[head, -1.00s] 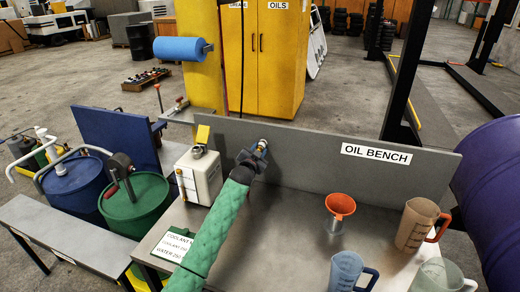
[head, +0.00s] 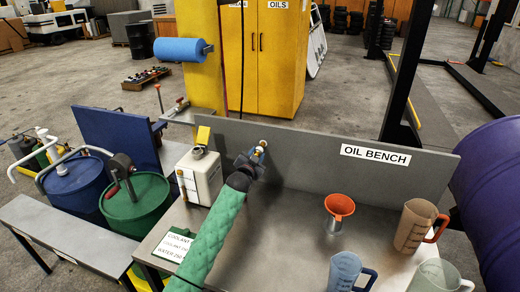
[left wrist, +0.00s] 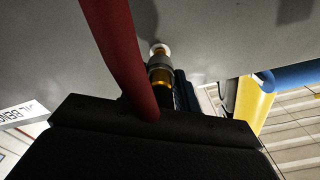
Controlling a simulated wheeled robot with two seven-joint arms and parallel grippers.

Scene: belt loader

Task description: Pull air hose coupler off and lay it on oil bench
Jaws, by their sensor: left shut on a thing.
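My left gripper (head: 254,158) reaches over the oil bench (head: 285,225) to the back panel and is shut on the air hose coupler (head: 262,146). In the left wrist view the coupler (left wrist: 160,72) shows as a brass and silver fitting beyond the dark gripper body, with a pale ring at its far end close to the grey panel. I cannot tell whether it is apart from its fitting. A dark red hose (left wrist: 118,50) crosses in front of it. My right gripper is not in view.
An orange funnel (head: 340,205), a brown jug (head: 417,226) and a blue jug (head: 348,270) stand on the bench's right part. A white canister (head: 200,178) stands at its left. The back panel (head: 310,155) rises behind. The bench middle is clear.

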